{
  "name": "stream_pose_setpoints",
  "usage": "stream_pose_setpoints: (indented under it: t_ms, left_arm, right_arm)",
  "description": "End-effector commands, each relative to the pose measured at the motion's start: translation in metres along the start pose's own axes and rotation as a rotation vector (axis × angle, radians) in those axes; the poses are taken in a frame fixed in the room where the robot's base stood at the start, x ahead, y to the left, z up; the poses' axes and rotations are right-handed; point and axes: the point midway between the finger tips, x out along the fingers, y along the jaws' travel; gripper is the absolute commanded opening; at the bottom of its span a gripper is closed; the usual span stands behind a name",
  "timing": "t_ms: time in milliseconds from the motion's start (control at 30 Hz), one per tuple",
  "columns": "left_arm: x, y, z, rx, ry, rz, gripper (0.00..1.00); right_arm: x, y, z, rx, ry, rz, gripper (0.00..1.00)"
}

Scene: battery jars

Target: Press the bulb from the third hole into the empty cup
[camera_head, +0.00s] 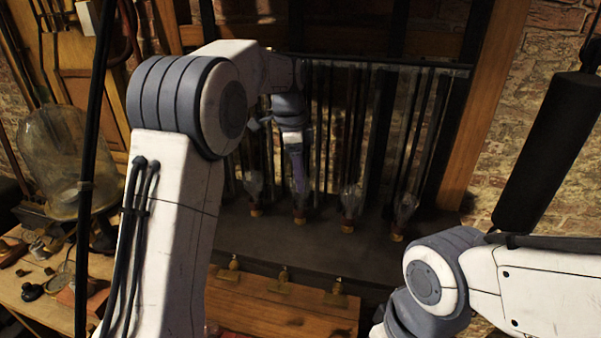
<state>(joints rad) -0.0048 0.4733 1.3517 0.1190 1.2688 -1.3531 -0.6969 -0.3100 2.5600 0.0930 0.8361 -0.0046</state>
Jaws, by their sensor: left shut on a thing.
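Several glass bulbs with orange-brass bases stand in a row along the dark ledge at the back. They are the leftmost bulb (254,187), a second bulb (300,208), a third bulb (350,205) and the rightmost bulb (404,213). My left gripper (298,183) reaches in from above and points down at the second bulb. It is shut on that bulb's upper part, as far as the small, dark view shows. The fingertips hide some of the glass. I cannot tell whether its base is seated in a cup. My right gripper is out of view.
Dark vertical rods (415,130) stand behind the bulbs. A large glass jar (65,160) stands at left on a cluttered table. A black cylinder (548,150) hangs at right.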

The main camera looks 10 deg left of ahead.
Motion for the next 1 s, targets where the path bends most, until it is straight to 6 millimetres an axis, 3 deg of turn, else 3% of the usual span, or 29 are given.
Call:
stream_pose_setpoints:
  t_ms: [867,900,967,1000]
  left_arm:
    - [0.0065,0.0005,0.0008,0.0,0.0,0.0,0.0]
    - [0.0065,0.0005,0.0008,0.0,0.0,0.0,0.78]
    - [0.0066,0.0005,0.0008,0.0,0.0,0.0,0.98]
    - [0.0065,0.0005,0.0008,0.0,0.0,0.0,0.98]
  right_arm:
    - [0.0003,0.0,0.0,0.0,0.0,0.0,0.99]
    - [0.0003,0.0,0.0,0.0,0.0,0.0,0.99]
    - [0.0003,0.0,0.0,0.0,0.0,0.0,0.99]
    - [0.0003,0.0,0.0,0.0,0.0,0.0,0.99]
